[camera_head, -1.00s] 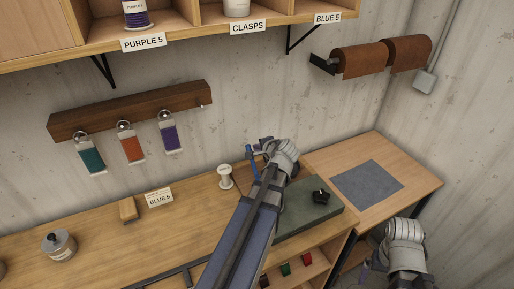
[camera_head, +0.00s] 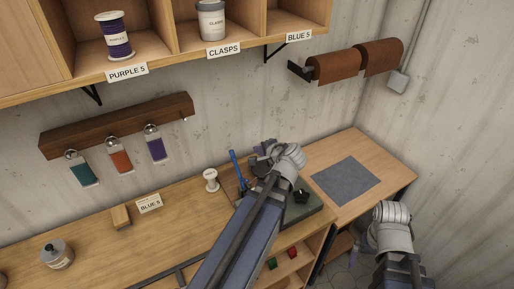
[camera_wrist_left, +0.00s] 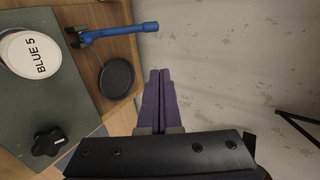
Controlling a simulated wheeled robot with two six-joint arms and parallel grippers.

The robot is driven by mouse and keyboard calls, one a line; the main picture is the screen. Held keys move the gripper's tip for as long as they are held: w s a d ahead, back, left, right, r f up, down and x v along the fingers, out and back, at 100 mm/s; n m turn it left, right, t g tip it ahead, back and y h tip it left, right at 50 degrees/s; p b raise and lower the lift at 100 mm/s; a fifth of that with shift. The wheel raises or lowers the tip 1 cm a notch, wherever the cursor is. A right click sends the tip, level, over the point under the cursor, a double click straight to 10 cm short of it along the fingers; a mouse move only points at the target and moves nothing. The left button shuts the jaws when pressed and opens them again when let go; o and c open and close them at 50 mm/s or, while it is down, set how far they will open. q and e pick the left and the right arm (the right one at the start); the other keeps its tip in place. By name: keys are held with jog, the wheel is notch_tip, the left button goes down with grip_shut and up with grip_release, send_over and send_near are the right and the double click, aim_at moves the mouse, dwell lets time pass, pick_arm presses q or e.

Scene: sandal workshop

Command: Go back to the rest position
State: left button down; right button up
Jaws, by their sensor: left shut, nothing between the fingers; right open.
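My left gripper (camera_head: 262,150) is above the back of the bench, near the wall, at the end of the arm coming up from the bottom. In the left wrist view its purple fingers (camera_wrist_left: 157,100) are pressed together with nothing between them. My right gripper is at the lower right in the head view, below its grey wrist (camera_head: 392,225); only a purple sliver of its fingers (camera_head: 354,256) shows beside the arm. It is open, apart from any object.
A green block (camera_head: 310,212) with a black knob (camera_wrist_left: 48,142) lies below the left gripper. A blue-handled tool (camera_wrist_left: 120,32), a black dish (camera_wrist_left: 117,78), and a white spool (camera_head: 211,180) are close by. A grey mat (camera_head: 346,181) lies right. Shelves (camera_head: 150,66) hang above.

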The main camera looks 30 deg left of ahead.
pick_arm(q)
jog(key=shift+w+d, duration=0.1)
jog(key=shift+d, duration=0.05)
pick_arm(e)
jog(key=shift+d, duration=0.15)
pick_arm(q)
jog(key=s+d+f+g+h+b, duration=0.1)
jog(key=s+d+f+h+b, duration=0.1)
jog(key=d+f, duration=0.4)
jog(key=s+d+f+n+g+h+b, duration=0.1)
jog(key=s+d+f, duration=0.5)
jog(key=d, duration=1)
jog(key=s+d+f+g+h+b, duration=0.3)
jog(key=s+d+f+h+b, duration=0.2)
jog(key=d, duration=0.6)
jog(key=shift+s+f+n+h, duration=0.2)
jog(key=shift+f+n+h, duration=0.1)
jog(key=shift+f+h, duration=0.15)
pick_arm(e)
notch_tip(320, 180, down, 8)
jog(key=shift+f, duration=0.25)
jog(key=shift+c, duration=0.3)
